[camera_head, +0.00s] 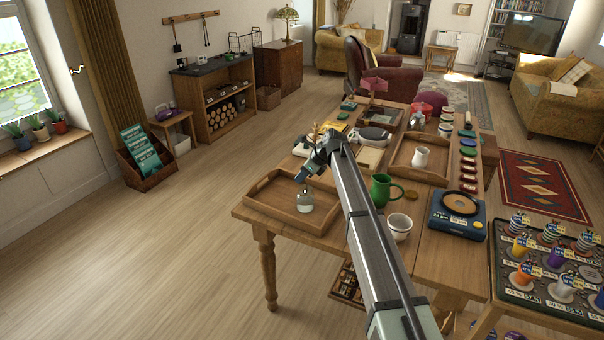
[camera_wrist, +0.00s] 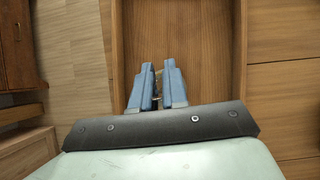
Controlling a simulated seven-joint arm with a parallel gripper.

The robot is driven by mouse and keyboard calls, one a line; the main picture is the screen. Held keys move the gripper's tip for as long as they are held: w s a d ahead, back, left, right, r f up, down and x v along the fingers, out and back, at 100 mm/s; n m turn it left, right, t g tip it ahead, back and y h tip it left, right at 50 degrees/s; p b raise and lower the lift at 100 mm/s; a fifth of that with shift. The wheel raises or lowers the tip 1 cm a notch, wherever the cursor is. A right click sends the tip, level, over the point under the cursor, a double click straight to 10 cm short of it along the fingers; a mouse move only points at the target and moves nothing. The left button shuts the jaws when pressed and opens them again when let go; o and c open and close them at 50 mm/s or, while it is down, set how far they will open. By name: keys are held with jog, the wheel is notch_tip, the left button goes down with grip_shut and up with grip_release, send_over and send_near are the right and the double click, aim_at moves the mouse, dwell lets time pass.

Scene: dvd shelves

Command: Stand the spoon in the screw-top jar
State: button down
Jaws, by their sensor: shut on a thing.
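My gripper (camera_head: 300,180) is low over the near wooden tray at the table's left end. In the wrist view its blue fingers (camera_wrist: 158,67) are close together around a thin, dull metallic piece, which looks like the spoon (camera_wrist: 157,84). Most of the spoon is hidden by the fingers. A small, pale, clear jar (camera_head: 305,202) stands upright in the tray, just below and right of the fingertips. I cannot tell whether the spoon's lower end is inside it. The jar is not distinguishable in the wrist view.
The tray (camera_head: 268,201) has raised walls. A green mug (camera_head: 381,190) and white cup (camera_head: 399,226) stand to its right, near my arm. A second tray (camera_head: 405,165) holds a white jug (camera_head: 421,158). Books lie behind.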

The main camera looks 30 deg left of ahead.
jog(key=shift+f, duration=0.2)
jog(key=c, duration=1.1)
grip_release()
jog(key=v, duration=1.4)
jog(key=shift+f, duration=0.1)
